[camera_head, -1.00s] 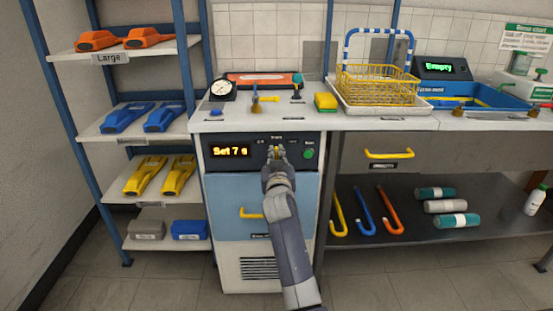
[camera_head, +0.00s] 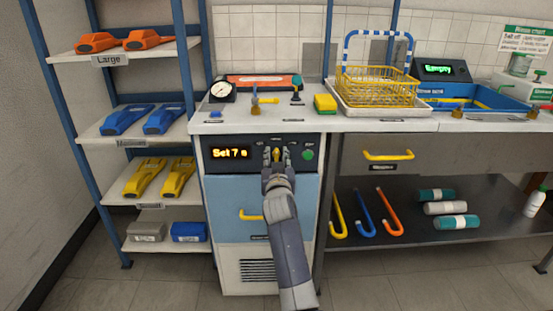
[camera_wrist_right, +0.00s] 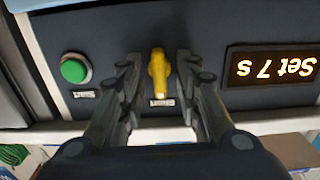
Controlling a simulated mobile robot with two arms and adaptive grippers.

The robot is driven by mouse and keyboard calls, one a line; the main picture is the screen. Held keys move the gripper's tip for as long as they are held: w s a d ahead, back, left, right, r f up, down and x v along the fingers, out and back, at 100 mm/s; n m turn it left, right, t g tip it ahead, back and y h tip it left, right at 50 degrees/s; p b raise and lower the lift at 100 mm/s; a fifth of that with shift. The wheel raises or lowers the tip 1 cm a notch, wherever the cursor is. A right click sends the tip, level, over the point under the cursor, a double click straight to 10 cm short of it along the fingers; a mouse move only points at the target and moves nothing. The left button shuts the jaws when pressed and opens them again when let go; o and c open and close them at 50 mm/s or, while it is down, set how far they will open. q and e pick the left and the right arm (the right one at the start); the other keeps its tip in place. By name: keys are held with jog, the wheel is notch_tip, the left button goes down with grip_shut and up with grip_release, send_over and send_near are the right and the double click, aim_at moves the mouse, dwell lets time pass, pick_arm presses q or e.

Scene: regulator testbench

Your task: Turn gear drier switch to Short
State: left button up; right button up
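The dryer's switch is a yellow knob (camera_head: 276,154) on the dark control panel. It also shows in the right wrist view (camera_wrist_right: 158,72), where the picture is upside down; there the knob stands nearly upright, one end by a small label. My right gripper (camera_head: 277,158) is open, its fingers on either side of the knob. In the right wrist view the fingers (camera_wrist_right: 158,78) show gaps to the knob on both sides. The orange display (camera_head: 230,153) reads "Set 7 s". The other switch labels are too small to read. My left gripper is not in view.
A green button (camera_head: 308,154) sits right of the switch. A blue drawer with a yellow handle (camera_head: 250,214) is below the panel. On the counter above stand a gauge (camera_head: 222,90) and a yellow wire basket (camera_head: 376,86). The floor in front is mostly clear.

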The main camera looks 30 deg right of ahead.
dwell(0.3)
jog(key=n+p, duration=0.1)
jog(key=n, duration=0.3)
jog(key=shift+r, duration=0.15)
jog(key=n+p, duration=0.4)
jog(key=n, duration=0.1)
jog(key=shift+r+n, duration=0.1)
jog(key=shift+n, duration=0.3)
jog(key=p+v, duration=0.1)
jog(key=v, duration=1)
jog(key=s+a+f+g+y+p, duration=0.1)
jog(key=s+a+f+y+p, duration=0.1)
jog(key=f, duration=0.7)
jog(key=s+a+f+n+g+y+p, duration=0.1)
jog(key=s+a+f+g+y+p, duration=0.1)
jog(key=f, duration=0.7)
jog(key=s+a+f+n+g+y+p, duration=0.1)
jog(key=s+a+f+g+y+p, duration=0.1)
jog(key=f, duration=0.7)
jog(key=shift+s+a+p, duration=0.55)
jog(key=shift+s+p, duration=0.55)
jog(key=shift+p, duration=0.05)
